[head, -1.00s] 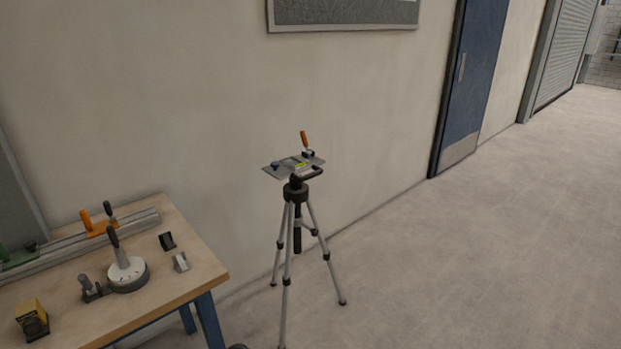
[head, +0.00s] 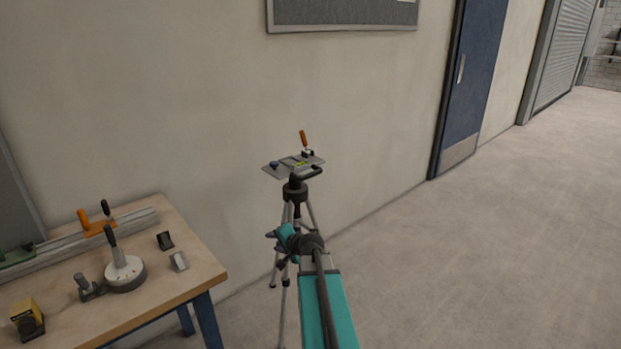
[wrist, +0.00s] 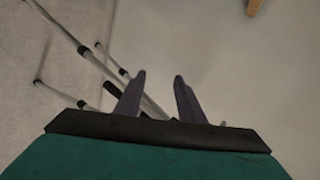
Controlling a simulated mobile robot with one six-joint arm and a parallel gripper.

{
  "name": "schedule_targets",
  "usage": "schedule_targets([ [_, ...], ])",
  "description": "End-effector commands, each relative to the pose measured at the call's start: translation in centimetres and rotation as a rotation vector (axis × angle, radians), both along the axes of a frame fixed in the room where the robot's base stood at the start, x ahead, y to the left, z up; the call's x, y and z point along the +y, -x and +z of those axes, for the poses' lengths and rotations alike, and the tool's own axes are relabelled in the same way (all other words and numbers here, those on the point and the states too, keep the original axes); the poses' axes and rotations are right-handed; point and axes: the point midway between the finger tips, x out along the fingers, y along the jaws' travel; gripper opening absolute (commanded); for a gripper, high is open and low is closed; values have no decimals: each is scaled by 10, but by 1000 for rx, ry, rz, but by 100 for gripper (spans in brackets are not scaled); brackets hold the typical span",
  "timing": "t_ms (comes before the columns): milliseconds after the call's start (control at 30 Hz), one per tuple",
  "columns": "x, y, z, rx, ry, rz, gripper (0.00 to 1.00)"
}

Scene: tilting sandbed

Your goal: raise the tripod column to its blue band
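The tripod (head: 295,192) stands upright on the floor near the wall. A flat grey plate (head: 282,170) with an orange-handled clamp (head: 304,139) sits on its head. A dark crank or handle sticks out to the right under the plate. My gripper (head: 271,249) is in front of the tripod legs, below the head, and hides part of the legs and lower column. In the wrist view my gripper (wrist: 160,77) is open, with the tripod's grey legs (wrist: 64,32) behind and left of the fingers. Nothing is seen gripped. I cannot make out a blue band.
A wooden workbench (head: 190,220) stands at the left with a grey rail, a round white device (head: 125,274), clamps and a yellow-black block (head: 27,318). The wall is close behind the tripod. The floor to the right is open, towards a blue door (head: 470,80).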

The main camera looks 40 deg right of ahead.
Motion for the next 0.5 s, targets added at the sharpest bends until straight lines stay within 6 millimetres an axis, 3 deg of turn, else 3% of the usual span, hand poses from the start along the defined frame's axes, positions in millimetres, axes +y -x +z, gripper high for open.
schedule_targets([
  [33,-27,3,24,-49,-1,-54,36],
  [100,-60,10,56,-118,-7,-125,36],
  [233,-114,29,111,-235,-18,-242,36],
  [400,-158,52,161,-342,-27,-341,36],
  [500,-170,58,175,-373,-29,-367,36],
])
